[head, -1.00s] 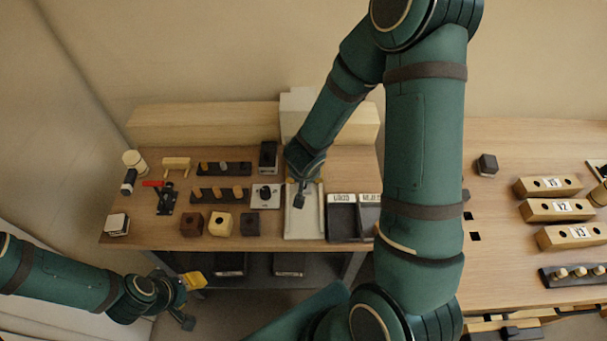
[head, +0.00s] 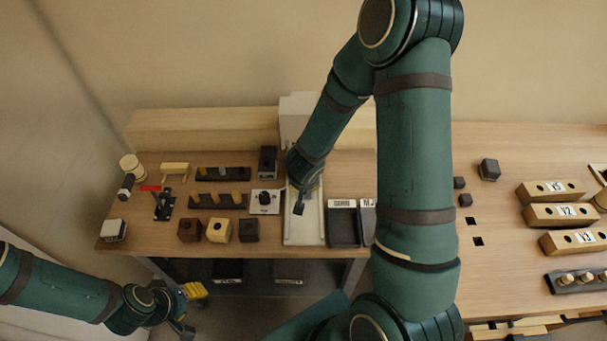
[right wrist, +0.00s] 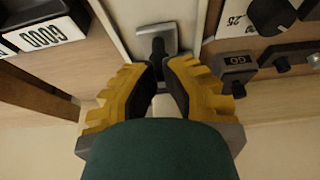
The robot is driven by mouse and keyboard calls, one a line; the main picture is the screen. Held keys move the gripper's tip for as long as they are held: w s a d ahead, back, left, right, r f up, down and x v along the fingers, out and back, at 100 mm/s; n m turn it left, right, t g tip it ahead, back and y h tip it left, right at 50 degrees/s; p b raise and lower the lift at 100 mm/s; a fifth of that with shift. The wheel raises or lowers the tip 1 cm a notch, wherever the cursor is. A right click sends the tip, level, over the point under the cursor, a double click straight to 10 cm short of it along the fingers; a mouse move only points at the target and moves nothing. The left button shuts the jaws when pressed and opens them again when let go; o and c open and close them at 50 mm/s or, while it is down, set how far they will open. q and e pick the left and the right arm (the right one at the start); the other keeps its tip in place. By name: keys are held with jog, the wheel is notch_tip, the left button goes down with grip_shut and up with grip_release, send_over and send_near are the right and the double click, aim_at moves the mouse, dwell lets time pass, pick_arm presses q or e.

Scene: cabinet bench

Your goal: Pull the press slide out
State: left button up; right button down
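The press (head: 298,112) is a pale block at the back of the bench. Its slide is a long whitish plate (head: 311,230) running from it toward the front edge. A dark handle (head: 299,208) stands up on the slide. In the right wrist view the handle (right wrist: 158,46) rises from a grey square plate (right wrist: 150,36). My right gripper (right wrist: 161,66) has its yellow, black-padded fingers drawn together at the tips, with the handle between them. The arm partly covers the press. My left gripper (head: 190,310) is open and empty, low in front of the bench.
Wooden and dark blocks (head: 219,230) and peg racks (head: 218,201) stand left of the slide. Dark labelled trays (head: 343,222) sit close on its right. Labelled wooden blocks (head: 563,215) lie far right. The floor in front of the slide is partly covered by my arm.

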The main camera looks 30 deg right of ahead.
jog(key=shift+s+a+g+y+p, duration=0.15)
jog(key=shift+s+a+g+p, duration=0.25)
jog(key=shift+p, duration=0.5)
jog(key=shift+s+a+g+y+p, duration=0.1)
jog(key=shift+s+g+y+p, duration=0.1)
jog(key=shift+s+p, duration=0.45)
jog(key=shift+s+a+g+p, duration=0.3)
jog(key=shift+s+a+p, duration=0.2)
jog(key=shift+p, duration=1.05)
jog(key=shift+f, duration=0.1)
